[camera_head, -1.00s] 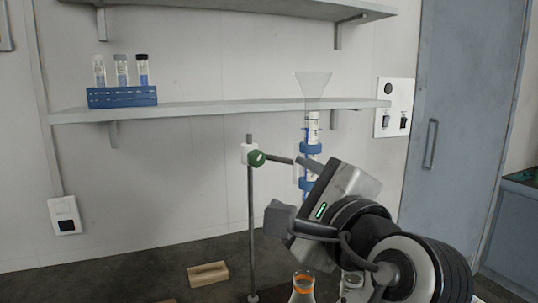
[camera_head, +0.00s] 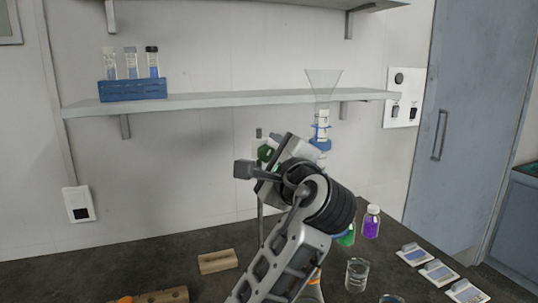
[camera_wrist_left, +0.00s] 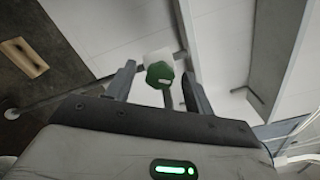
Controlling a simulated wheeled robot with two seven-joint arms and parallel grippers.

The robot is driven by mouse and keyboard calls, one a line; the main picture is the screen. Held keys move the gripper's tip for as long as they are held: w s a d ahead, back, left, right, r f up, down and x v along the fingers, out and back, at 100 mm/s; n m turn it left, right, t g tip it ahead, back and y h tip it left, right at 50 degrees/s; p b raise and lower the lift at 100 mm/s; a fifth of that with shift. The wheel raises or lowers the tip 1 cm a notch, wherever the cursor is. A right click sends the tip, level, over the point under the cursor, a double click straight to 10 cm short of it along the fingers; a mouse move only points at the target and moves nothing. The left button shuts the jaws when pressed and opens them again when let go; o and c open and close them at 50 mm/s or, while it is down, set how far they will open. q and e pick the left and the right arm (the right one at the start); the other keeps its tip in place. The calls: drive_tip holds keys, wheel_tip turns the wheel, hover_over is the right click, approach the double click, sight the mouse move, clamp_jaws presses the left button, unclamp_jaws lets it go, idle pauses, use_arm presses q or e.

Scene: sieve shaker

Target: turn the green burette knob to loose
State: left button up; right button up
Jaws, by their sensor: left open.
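The green knob (camera_head: 265,152) is on a white clamp block at the top of the stand's pole (camera_head: 259,225), beside the burette (camera_head: 320,143) with its funnel top and blue bands. My left gripper (camera_head: 264,160) is at the knob and partly hides it and the clamp in the head view. In the left wrist view, the green knob (camera_wrist_left: 160,74) lies between the two spread fingers of my open left gripper (camera_wrist_left: 160,84). Contact with either finger cannot be told. My right gripper is not in view.
A shelf (camera_head: 210,102) with a blue tube rack (camera_head: 133,90) runs along the wall. A wooden block (camera_head: 217,261), a beaker (camera_head: 357,274) and a purple bottle (camera_head: 371,222) stand on the dark bench. Several small labelled trays lie at right.

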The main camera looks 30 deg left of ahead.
use_arm(q)
drive_tip(key=c, duration=1)
drive_tip(key=shift+o, duration=0.2)
drive_tip(key=shift+n, duration=0.3)
drive_tip(key=n, duration=0.2)
drive_tip(key=shift+f+n, duration=0.1)
drive_tip(key=shift+n, duration=1.7)
drive_tip(key=shift+b, duration=0.3)
drive_tip(key=o, duration=1)
drive_tip(key=shift+c, duration=0.2)
